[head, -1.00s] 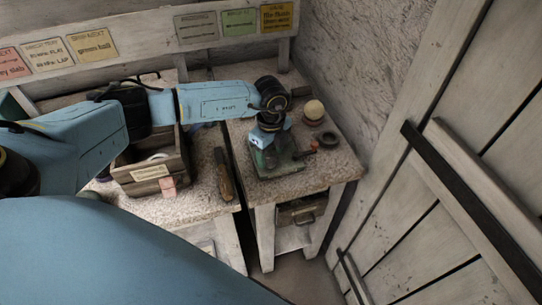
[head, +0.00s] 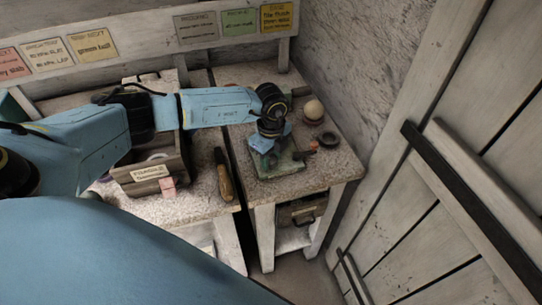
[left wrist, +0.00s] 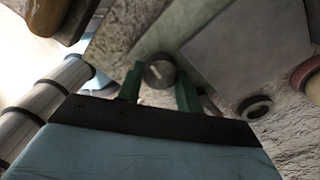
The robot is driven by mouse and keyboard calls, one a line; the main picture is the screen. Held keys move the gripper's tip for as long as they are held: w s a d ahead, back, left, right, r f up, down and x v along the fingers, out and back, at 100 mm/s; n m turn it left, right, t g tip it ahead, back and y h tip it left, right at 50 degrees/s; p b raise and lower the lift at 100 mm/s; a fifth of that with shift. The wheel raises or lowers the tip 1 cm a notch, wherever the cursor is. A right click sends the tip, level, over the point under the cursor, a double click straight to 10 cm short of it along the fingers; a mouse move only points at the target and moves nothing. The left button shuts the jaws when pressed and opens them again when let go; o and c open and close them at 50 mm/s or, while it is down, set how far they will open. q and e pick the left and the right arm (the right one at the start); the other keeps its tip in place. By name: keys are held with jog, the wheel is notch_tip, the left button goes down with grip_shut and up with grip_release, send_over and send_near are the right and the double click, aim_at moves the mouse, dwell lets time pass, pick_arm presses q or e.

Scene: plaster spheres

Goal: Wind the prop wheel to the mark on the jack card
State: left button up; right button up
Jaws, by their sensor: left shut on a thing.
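The prop wheel (left wrist: 159,72) is a small round grey knob with a pale line across its face in the left wrist view. My left gripper (left wrist: 160,88) has its two green fingers on either side of it, shut on it. In the head view my left gripper (head: 266,151) points down over a green-topped base (head: 283,168) on the right-hand table, and hides the wheel there. A flat grey panel (left wrist: 250,45) lies beside the wheel in the left wrist view. I cannot tell whether it is the jack card, and no mark is readable. My right gripper is not in view.
A pale ball on a round stand (head: 314,111) and a dark ring (head: 328,139) sit right of the base. A wooden box (head: 150,172) and a wooden-handled tool (head: 225,176) lie on the left table. A plank door (head: 440,190) stands at right.

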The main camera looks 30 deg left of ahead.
pick_arm(q)
jog(key=shift+m, duration=0.3)
jog(key=m, duration=0.5)
jog(key=m+b, duration=0.1)
jog(key=m, duration=0.5)
jog(key=shift+s+a+m+b, duration=0.1)
jog(key=shift+m+b, duration=0.2)
jog(key=shift+b, duration=0.1)
jog(key=m+b, duration=0.2)
jog(key=m, duration=0.4)
jog(key=shift+a, duration=0.1)
jog(key=m+b, duration=0.2)
jog(key=m, duration=0.3)
jog(key=shift+m, duration=0.3)
jog(key=shift+r, duration=0.1)
jog(key=o, duration=1)
